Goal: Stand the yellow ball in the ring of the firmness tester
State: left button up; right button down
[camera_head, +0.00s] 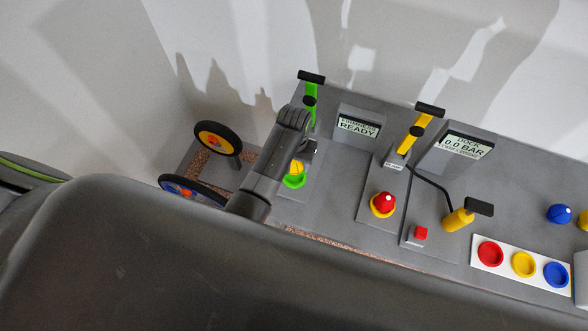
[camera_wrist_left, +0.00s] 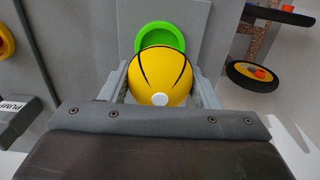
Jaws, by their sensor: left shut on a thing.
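My left gripper (camera_head: 303,156) is shut on the yellow ball (camera_wrist_left: 160,76), which has black seams and a white spot. In the left wrist view the ball sits between the two fingers, overlapping the near part of the green ring (camera_wrist_left: 160,36). In the head view the ball (camera_head: 297,167) shows just above the green ring (camera_head: 294,182) of the firmness tester. I cannot tell whether ball and ring touch. The tester has a green post with a black handle (camera_head: 311,85) and a display (camera_head: 358,125) reading READY. My right gripper is not in view.
A red ball (camera_head: 387,198) sits in a yellow ring beside a yellow pump (camera_head: 416,131) and the dock display (camera_head: 467,146). A tray with red, yellow and blue rings (camera_head: 507,280) and a blue ball (camera_head: 558,214) are at right. Two wheel-like discs (camera_head: 218,139) stand left.

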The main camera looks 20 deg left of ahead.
aim_at(294, 170)
pick_arm(q)
jog(key=shift+f, duration=0.7)
notch_tip(294, 170, down, 4)
jog(key=shift+r+b, duration=0.25)
jog(key=shift+b, duration=0.25)
jog(key=shift+f, duration=0.3)
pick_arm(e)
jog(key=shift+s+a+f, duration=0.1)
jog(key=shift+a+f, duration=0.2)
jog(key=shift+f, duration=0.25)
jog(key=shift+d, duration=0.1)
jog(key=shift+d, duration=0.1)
pick_arm(q)
jog(key=shift+f, duration=0.2)
jog(key=o, duration=1.1)
jog(key=shift+c, duration=0.2)
